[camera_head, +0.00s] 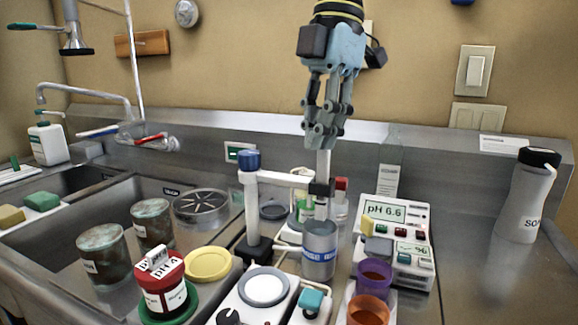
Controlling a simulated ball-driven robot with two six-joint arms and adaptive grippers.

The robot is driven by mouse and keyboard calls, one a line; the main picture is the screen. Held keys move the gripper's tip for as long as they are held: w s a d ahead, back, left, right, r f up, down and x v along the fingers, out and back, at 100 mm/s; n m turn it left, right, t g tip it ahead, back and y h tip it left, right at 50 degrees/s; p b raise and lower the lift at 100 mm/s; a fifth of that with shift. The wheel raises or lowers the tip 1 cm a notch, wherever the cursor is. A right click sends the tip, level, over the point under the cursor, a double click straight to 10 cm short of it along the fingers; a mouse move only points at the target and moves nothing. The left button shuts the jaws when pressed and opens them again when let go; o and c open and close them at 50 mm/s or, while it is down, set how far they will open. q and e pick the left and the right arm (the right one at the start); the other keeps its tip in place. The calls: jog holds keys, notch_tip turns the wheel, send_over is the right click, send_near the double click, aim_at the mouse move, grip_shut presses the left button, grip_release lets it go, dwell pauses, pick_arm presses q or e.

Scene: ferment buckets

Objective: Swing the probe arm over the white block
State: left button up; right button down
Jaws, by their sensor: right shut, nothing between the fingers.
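The probe arm (285,179) is a white bar reaching right from a white post with a blue cap (249,160). A white block (243,309) with a round grey-rimmed plate and a black knob stands at front, left of the cup. My right gripper (325,136) is shut and empty, fingers down, at the probe's top in the picture; I cannot tell whether they touch. My left gripper is out of view.
A pH meter (409,213) reading about 6.6 stands right of the cup, with purple (374,275) and orange (369,311) cups in front. A red-lidded jar (163,285) and yellow lid (207,264) are at left. The counter at far right is clear around a white bottle (528,196).

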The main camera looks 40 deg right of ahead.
dwell(0.6)
jog(key=d, duration=0.1)
jog(key=w+d+b, duration=0.1)
jog(key=d, duration=0.1)
jog(key=shift+f, duration=0.1)
dwell(0.3)
jog(key=shift+w+d+b, duration=0.25)
jog(key=shift+w+d, duration=0.2)
jog(key=shift+d, duration=0.3)
jog(key=shift+w+d+b, duration=0.25)
jog(key=shift+w+d, duration=0.15)
jog(key=shift+d, duration=0.3)
